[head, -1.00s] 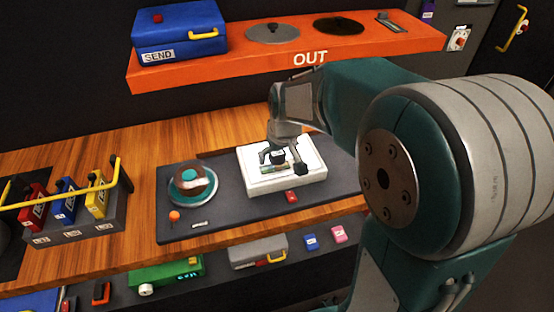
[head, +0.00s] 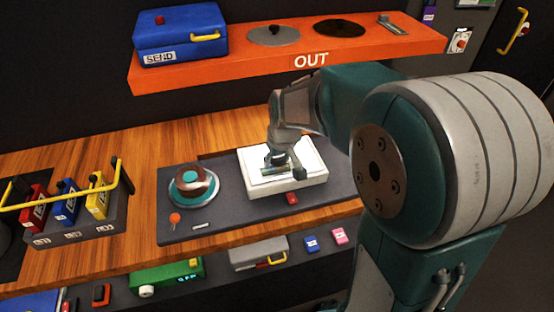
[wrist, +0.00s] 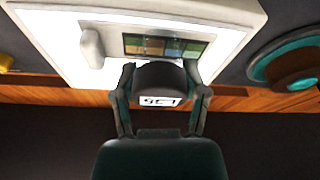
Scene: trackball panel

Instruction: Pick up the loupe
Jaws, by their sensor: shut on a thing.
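In the wrist view my gripper (wrist: 160,70) has its two dark fingers closed on either side of a dark rounded piece with a white label, which I take to be the loupe (wrist: 160,82). The loupe is over the near edge of the white light box (wrist: 62,42), by a strip of coloured slides (wrist: 166,47). I cannot tell whether it touches the box. In the head view my gripper (head: 281,167) points down over the white light box (head: 292,188), and the fingers mostly hide the loupe.
A dark mat (head: 225,228) holds the light box and a round teal-rimmed device (head: 193,186). An orange knob (head: 174,219) stands near the mat's front. A rack with yellow rail (head: 72,198) is left. The orange OUT shelf (head: 262,73) runs above and behind.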

